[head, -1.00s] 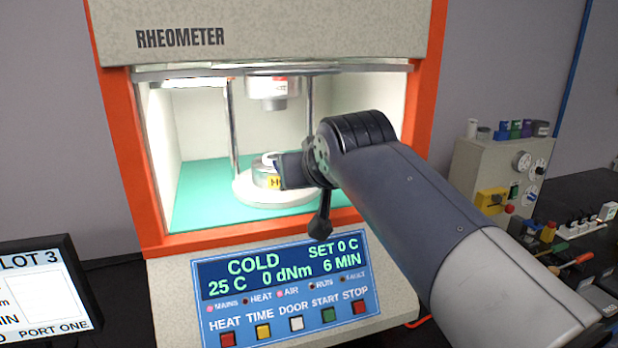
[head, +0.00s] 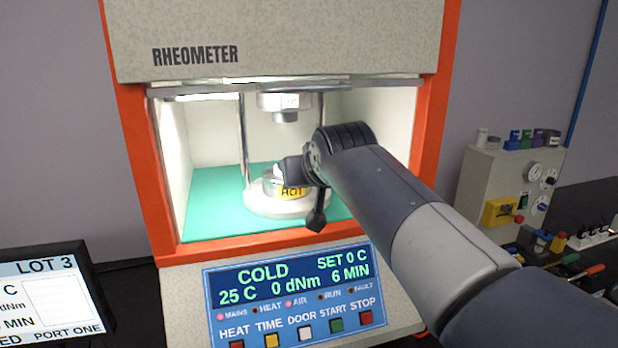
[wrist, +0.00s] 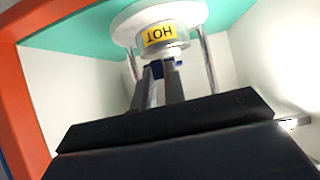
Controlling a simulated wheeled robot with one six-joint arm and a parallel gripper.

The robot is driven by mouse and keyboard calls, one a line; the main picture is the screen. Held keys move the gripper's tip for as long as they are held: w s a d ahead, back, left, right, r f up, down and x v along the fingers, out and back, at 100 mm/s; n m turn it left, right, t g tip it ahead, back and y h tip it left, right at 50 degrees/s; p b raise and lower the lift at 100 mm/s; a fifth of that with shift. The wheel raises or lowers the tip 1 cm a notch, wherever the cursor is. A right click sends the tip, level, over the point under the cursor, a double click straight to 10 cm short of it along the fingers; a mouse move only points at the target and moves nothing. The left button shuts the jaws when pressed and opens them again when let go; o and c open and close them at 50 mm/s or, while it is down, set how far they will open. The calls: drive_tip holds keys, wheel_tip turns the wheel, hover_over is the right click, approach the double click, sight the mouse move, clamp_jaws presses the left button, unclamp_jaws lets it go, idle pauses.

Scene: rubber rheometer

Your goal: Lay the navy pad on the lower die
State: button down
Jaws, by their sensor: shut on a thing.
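The lower die (head: 270,186) is a short pale metal cylinder with a yellow HOT label, on a round white base inside the open rheometer chamber. It also shows, upside down, in the wrist view (wrist: 148,48). My gripper (wrist: 163,70) is inside the chamber with its fingertips close to the die. In the head view my gripper (head: 287,169) overlaps the die's top. The fingers are shut on the navy pad (wrist: 157,70), of which only small dark blue bits show between and beside the tips. In the head view the pad cannot be made out. Contact between pad and die cannot be told.
The upper die (head: 286,103) hangs above the lower one, with steel columns (head: 243,150) beside them. The orange frame (head: 140,165) edges the opening. The display (head: 290,275) reads COLD, 25 C, despite the HOT label. The teal floor (head: 212,205) is clear at left.

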drive_tip(key=shift+w+a+r+p, duration=0.1)
drive_tip(key=shift+w+a+p, duration=0.35)
drive_tip(key=shift+w, duration=0.6)
drive_tip(key=shift+w+a+f+p, duration=0.15)
drive_tip(key=shift+w+p, duration=0.45)
drive_tip(key=shift+w, duration=0.5)
drive_tip(key=shift+w+a+r+p, duration=0.15)
drive_tip(key=shift+w+a+p, duration=0.3)
drive_tip(key=shift+w, duration=0.6)
drive_tip(key=shift+w+d+f, duration=0.1)
drive_tip(key=shift+w+f, duration=0.05)
drive_tip(key=shift+f, duration=0.1)
drive_tip(key=shift+f+b, duration=0.7)
drive_tip(key=shift+f, duration=0.1)
drive_tip(key=c, duration=1.4)
unclamp_jaws()
drive_tip(key=shift+s, duration=0.2)
